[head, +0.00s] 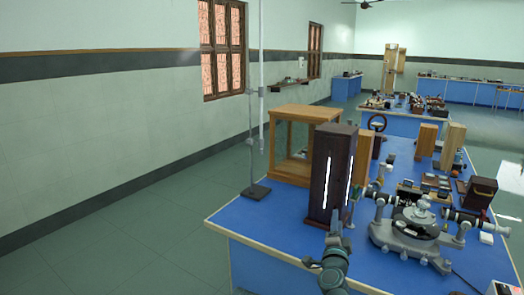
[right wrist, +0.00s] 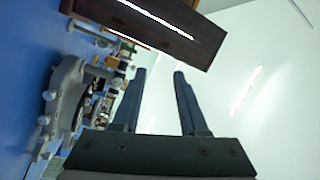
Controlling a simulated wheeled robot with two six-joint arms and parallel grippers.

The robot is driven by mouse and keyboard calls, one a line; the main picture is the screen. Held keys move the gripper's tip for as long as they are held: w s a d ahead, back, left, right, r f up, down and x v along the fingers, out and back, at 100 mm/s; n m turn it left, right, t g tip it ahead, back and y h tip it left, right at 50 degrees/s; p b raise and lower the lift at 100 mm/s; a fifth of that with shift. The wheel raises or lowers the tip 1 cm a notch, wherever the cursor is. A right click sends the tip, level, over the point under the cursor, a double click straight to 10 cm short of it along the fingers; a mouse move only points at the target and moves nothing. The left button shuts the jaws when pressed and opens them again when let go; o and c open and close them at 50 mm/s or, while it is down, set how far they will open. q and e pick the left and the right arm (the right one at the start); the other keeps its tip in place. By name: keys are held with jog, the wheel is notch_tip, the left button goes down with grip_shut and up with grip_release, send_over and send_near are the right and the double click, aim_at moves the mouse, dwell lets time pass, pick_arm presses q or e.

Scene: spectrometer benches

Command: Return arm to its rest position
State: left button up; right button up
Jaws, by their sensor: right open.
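My right gripper (head: 345,212) is in front of the blue bench (head: 245,240), low in the middle of the head view, beside the dark lamp box. In the right wrist view my right gripper (right wrist: 160,74) shows two parted fingers with nothing between them. The grey spectrometer (head: 412,232) stands on the bench to the right of the gripper, apart from it. The spectrometer also shows at the left of the right wrist view (right wrist: 62,100). My left gripper is in neither view.
The tall dark lamp box (head: 322,172) with bright slits stands just behind the gripper; it also crosses the top of the right wrist view (right wrist: 165,28). A retort stand (head: 256,190) and an open wooden frame (head: 290,110) stand further left. The floor left of the bench is clear.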

jog(key=s+a+f+n+g+y, duration=0.4)
jog(key=a+f+n+g+y, duration=0.5)
jog(key=a+f+n, duration=0.45)
jog(key=s+d+f+n+g+h, duration=0.2)
jog(key=s+d+f+g, duration=0.2)
jog(key=s+f, duration=0.3)
jog(key=s+d+f+n+g+h, duration=0.1)
jog(key=s+d+f+g, duration=0.25)
jog(key=s, duration=0.55)
jog(key=s+a+r+n+g+h+p, duration=0.1)
jog(key=s+a+r+n+p, duration=0.1)
jog(key=a+r+p, duration=0.3)
jog(key=s+a+r+n+g+p, duration=0.1)
jog(key=s+a+r+n+p, duration=0.1)
jog(key=s+a+r+p, duration=0.2)
notch_tip(320, 180, up, 2)
jog(key=a+p, duration=0.1)
jog(key=p, duration=0.1)
jog(key=shift+s+a+h+p, duration=0.3)
jog(key=shift+a+h, duration=0.1)
